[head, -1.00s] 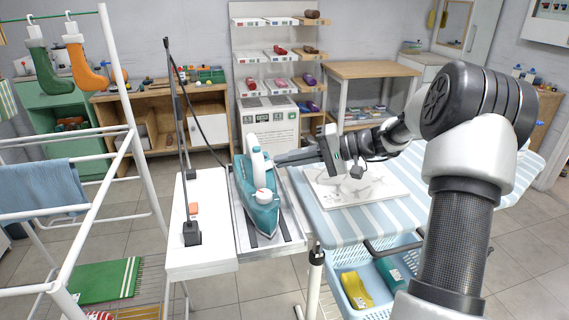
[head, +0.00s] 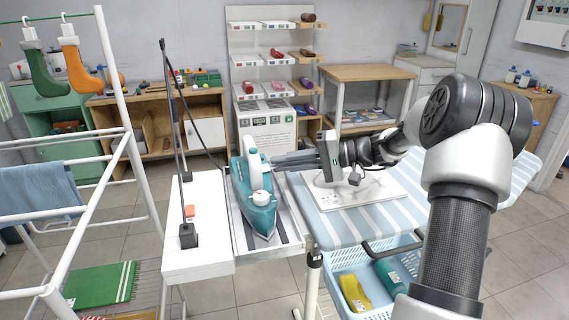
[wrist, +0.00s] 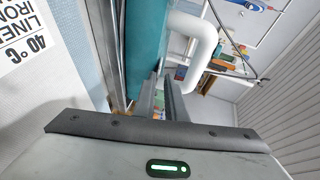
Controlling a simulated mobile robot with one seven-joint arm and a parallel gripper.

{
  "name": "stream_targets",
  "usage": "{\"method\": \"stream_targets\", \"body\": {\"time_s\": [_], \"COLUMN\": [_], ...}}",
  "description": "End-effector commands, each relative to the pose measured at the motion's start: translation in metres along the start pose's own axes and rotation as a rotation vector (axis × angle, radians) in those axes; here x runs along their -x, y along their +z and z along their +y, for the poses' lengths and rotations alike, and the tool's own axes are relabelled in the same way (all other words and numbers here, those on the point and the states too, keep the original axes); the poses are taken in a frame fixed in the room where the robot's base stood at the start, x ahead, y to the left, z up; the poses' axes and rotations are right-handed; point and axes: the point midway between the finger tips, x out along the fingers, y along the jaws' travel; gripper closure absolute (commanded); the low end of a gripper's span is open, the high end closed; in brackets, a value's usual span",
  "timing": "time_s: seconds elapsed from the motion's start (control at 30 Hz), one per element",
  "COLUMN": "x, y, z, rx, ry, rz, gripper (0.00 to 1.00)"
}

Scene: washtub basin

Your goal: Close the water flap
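A teal and white steam iron (head: 258,212) rests on the metal rest (head: 284,228) at the left end of the ironing board, its tip toward me. A white round part (head: 260,196) sits on its front. The water flap is too small to make out. My gripper (head: 274,160) reaches in from the right, its fingertips beside the white handle (head: 253,160). In the wrist view the fingers (wrist: 162,76) are close together with nothing seen between them. The iron's teal side (wrist: 148,40) and white handle (wrist: 196,38) are just beyond; contact cannot be told.
A white side shelf (head: 205,215) with upright cable rods (head: 178,135) stands left of the iron. A white panel (head: 352,188) lies on the striped board (head: 375,222). A blue basket (head: 375,262) hangs below. A drying rack (head: 95,170) stands at left.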

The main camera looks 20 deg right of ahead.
Motion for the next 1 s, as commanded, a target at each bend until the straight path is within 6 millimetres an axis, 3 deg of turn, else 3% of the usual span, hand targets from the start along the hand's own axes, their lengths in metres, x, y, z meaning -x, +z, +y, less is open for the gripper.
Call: {"method": "stream_targets", "body": {"time_s": [0.27,0.8,1.0], "x": [0.015,0.139,0.166], "y": [-0.001,-0.001,0.0], "z": [-0.001,-0.001,-0.001], "rx": [-0.001,0.0,0.0], "ry": [0.001,0.001,0.0], "rz": [0.004,0.004,0.001], "gripper": [0.89,0.89,0.89]}}
